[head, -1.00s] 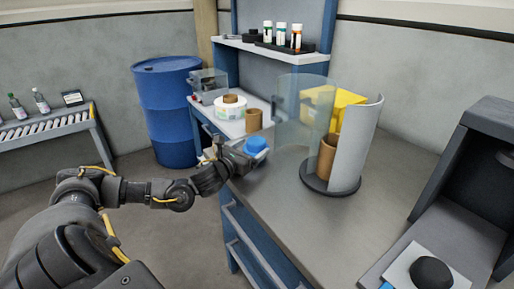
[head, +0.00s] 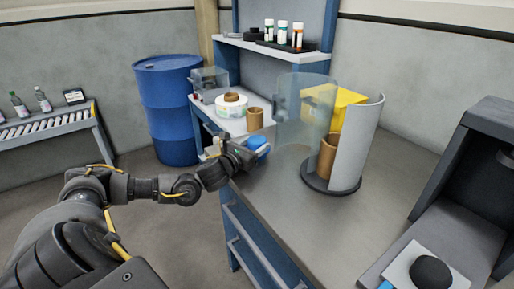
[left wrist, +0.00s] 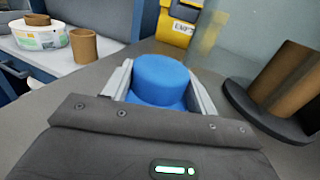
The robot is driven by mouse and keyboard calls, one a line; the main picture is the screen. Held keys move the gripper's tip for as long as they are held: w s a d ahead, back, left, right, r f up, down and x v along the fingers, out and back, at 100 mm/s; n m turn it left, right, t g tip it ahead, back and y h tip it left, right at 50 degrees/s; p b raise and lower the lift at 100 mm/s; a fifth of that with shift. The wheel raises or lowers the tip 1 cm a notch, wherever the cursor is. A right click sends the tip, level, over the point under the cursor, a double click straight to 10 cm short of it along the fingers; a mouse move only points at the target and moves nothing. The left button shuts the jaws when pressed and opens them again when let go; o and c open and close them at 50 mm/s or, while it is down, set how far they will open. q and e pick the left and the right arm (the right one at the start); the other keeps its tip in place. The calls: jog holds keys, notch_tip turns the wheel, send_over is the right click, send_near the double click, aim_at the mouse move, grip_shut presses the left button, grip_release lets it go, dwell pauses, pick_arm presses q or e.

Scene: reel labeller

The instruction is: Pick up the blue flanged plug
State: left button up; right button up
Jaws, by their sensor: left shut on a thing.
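The blue flanged plug (left wrist: 162,78) sits between the two pale fingers of my left gripper (left wrist: 160,88) in the left wrist view. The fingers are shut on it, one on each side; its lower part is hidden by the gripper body. In the head view the plug (head: 258,144) shows at the end of my left gripper (head: 252,152), by the near left edge of the grey bench (head: 300,215). I cannot tell whether the plug touches the bench. My right gripper is not in view.
A brown cardboard tube (head: 255,119) and a white label reel (head: 232,107) stand behind the plug. A round stand (head: 330,185) with a clear curved guard (head: 303,110) is to the right. The front middle of the bench is clear.

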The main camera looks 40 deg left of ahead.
aim_at(253, 141)
pick_arm(q)
jog(key=shift+r, duration=0.1)
jog(key=shift+r, duration=0.15)
jog(key=r, duration=0.3)
jog(key=shift+s+a+r, duration=0.1)
jog(key=shift+s+r, duration=0.1)
jog(key=shift+s, duration=0.1)
jog(key=s+a+r+b, duration=0.3)
jog(key=s+r, duration=0.6)
jog(key=s, duration=0.3)
jog(key=shift+s+a+b, duration=0.3)
jog(key=shift+s+a, duration=0.1)
jog(key=shift+a, duration=0.05)
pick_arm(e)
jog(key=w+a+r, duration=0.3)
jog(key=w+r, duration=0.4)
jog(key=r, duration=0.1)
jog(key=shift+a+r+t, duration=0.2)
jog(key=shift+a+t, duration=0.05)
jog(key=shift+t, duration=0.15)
